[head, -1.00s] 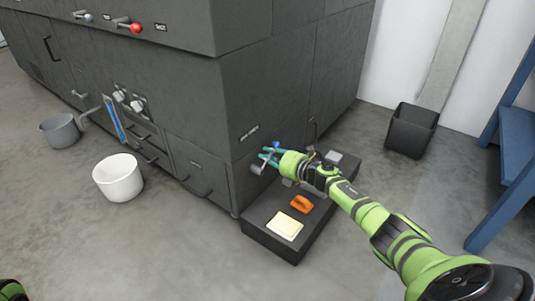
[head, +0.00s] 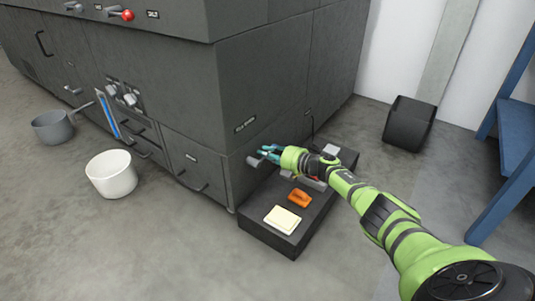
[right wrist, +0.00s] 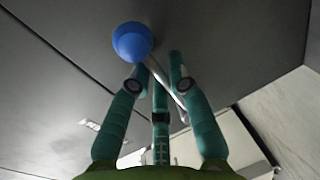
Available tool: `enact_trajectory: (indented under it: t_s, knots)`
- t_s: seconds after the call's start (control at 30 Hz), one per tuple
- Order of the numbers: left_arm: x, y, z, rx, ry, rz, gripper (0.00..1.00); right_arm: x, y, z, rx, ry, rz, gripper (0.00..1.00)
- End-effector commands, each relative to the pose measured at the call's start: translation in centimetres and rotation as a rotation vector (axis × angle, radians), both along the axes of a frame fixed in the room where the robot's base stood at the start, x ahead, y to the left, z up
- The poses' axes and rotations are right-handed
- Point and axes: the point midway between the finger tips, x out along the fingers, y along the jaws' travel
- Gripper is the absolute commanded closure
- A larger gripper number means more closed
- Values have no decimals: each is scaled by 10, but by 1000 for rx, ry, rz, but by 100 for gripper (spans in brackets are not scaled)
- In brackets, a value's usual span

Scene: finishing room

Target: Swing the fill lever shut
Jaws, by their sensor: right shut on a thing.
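The fill lever (right wrist: 158,72) shows in the right wrist view as a thin silver rod with a round blue knob (right wrist: 132,42) at its end. My right gripper (right wrist: 160,75) is shut on the lever's rod, with the knob sticking out past the fingertips. In the head view my right gripper (head: 268,152) is at the lower right side of the dark machine (head: 270,85), beside a small grey fitting (head: 257,161) low on that side. The gripper hides much of the lever there. My left gripper is out of view.
A low dark platform (head: 258,228) below my right arm carries an orange block (head: 299,198) and a cream slab (head: 282,219). A white bucket (head: 111,176) and grey pot (head: 52,127) stand left. A black bin (head: 409,124) and blue frame (head: 487,180) are right.

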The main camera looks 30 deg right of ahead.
Motion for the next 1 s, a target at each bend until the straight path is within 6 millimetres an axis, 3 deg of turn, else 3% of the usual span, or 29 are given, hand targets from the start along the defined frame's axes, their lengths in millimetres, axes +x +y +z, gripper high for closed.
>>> enact_trajectory:
  t_s: [0.37, 0.4, 0.43, 0.8, 1.0]
  knots:
    - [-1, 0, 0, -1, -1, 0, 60, 0, 1, 0, 9, 1, 1, 100]
    - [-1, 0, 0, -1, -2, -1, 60, 0, 1, 0, 9, 1, 1, 65]
    - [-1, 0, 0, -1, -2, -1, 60, 0, 1, 0, 7, 2, 2, 56]
    - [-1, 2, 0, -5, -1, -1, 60, -1, 0, 0, 5, 2, 1, 56]
    - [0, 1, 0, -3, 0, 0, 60, -14, -7, 1, 3, 2, -1, 56]
